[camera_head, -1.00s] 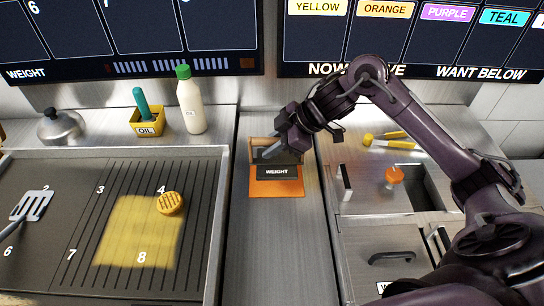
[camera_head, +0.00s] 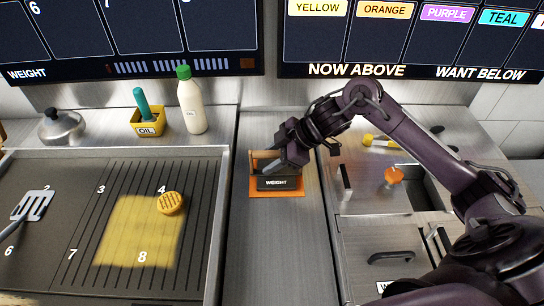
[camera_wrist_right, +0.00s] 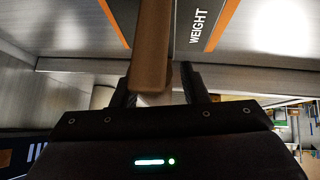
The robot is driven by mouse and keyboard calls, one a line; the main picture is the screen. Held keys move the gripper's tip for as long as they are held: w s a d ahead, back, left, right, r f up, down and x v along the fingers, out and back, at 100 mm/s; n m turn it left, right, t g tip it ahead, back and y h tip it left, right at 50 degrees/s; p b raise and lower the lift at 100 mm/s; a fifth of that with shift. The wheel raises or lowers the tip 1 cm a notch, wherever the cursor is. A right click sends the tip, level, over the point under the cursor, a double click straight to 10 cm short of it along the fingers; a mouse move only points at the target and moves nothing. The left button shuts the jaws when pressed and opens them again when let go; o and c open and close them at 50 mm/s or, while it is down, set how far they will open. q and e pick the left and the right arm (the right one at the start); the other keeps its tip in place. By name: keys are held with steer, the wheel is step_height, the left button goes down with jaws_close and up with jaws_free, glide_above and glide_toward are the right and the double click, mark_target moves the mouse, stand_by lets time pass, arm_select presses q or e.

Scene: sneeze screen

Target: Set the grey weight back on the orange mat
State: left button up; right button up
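The grey weight (camera_head: 276,184) is a dark block with a white WEIGHT label and a light brown handle (camera_head: 262,154). It sits on the orange mat (camera_head: 290,193) on the steel counter, with orange showing along its edges. My right gripper (camera_head: 291,160) is at the handle from the right. In the right wrist view the handle (camera_wrist_right: 150,45) runs between the two fingers (camera_wrist_right: 160,88), and a narrow gap shows on its right side, so the fingers look slightly open around it. My left gripper is out of view.
A griddle (camera_head: 50,250) with a spatula (camera_head: 33,207) and a round orange item (camera_head: 170,203) is at left. Bins and an orange knob (camera_head: 393,175) are at right. The counter before the mat is clear.

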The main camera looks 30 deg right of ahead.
steer(key=shift+r, duration=0.2)
steer(key=shift+s+d+r, duration=0.1)
steer(key=shift+d+r, duration=0.1)
steer(key=shift+d, duration=0.1)
steer(key=b+v, duration=0.2)
steer(key=v, duration=0.9)
steer(key=shift+r, duration=0.1)
steer(key=shift+s, duration=0.1)
